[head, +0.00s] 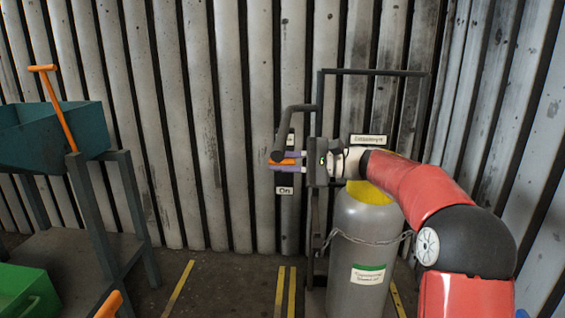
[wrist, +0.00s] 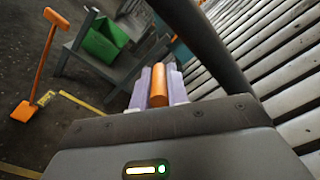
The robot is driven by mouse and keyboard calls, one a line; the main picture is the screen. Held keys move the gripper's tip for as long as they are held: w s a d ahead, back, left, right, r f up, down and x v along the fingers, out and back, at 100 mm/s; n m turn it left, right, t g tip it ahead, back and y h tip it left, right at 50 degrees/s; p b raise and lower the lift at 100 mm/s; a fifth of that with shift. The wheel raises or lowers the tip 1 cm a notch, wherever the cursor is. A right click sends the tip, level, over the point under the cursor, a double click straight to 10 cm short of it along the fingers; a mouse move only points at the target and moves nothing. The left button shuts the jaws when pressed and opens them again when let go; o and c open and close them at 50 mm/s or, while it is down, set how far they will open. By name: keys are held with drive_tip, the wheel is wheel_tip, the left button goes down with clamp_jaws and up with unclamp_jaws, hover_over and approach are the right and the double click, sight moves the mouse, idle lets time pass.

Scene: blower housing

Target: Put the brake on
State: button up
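My gripper (head: 283,162) is at the wall side of the dark-framed trolley (head: 321,95). Its purple fingers lie on both sides of an orange handle (head: 288,162) and appear to touch it. In the wrist view the orange handle (wrist: 159,85) sits between the two fingertips (wrist: 158,84) with no clear gap. An "On" label (head: 285,190) shows just below the handle. Another label (head: 289,138) is just above it, partly hidden by a dark bar. The rest of the lever behind the handle is hidden by my gripper.
A grey gas cylinder (head: 357,250) with a chain stands right of the gripper, under my arm. A dark bar (head: 290,115) rises close above the fingers. Floor between is clear.

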clamp_jaws()
drive_tip(key=shift+f, duration=0.1)
